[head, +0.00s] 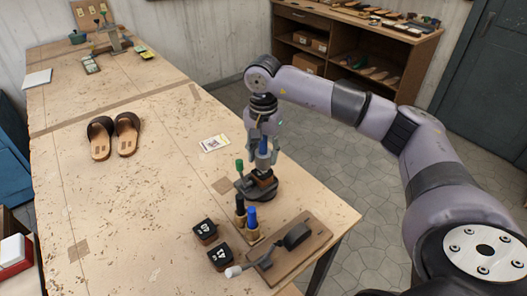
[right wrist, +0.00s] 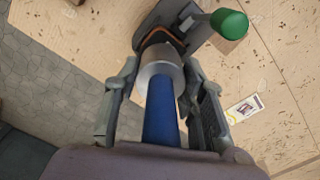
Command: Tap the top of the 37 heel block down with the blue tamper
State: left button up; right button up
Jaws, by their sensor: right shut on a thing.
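My right gripper (head: 263,150) is shut on the blue tamper (right wrist: 160,118) and holds it upright over the dark clamp fixture (head: 243,186) at the table's right edge. The tamper's grey metal head (right wrist: 158,68) points down at a dark block with an orange-brown rim (right wrist: 158,36) seated in the fixture. This is probably the 37 heel block, but no number shows on it. The head overlaps the block in the right wrist view; I cannot tell whether they touch. My left gripper is not in view.
Two numbered black heel blocks (head: 205,230) lie in front of the fixture. Beside them stand a holder with upright tools (head: 251,217) and a board with a lever (head: 300,260). The fixture's green knob (right wrist: 229,23) rises close to the gripper. Sandals (head: 127,133) lie farther left.

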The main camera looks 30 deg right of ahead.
jog(key=shift+r, duration=0.1)
notch_tip(320, 180, down, 3)
jog(key=b, duration=0.2)
jog(key=shift+b, duration=0.4)
notch_tip(320, 180, up, 3)
jog(key=shift+w+p, duration=0.1)
jog(key=shift+p, duration=1.05)
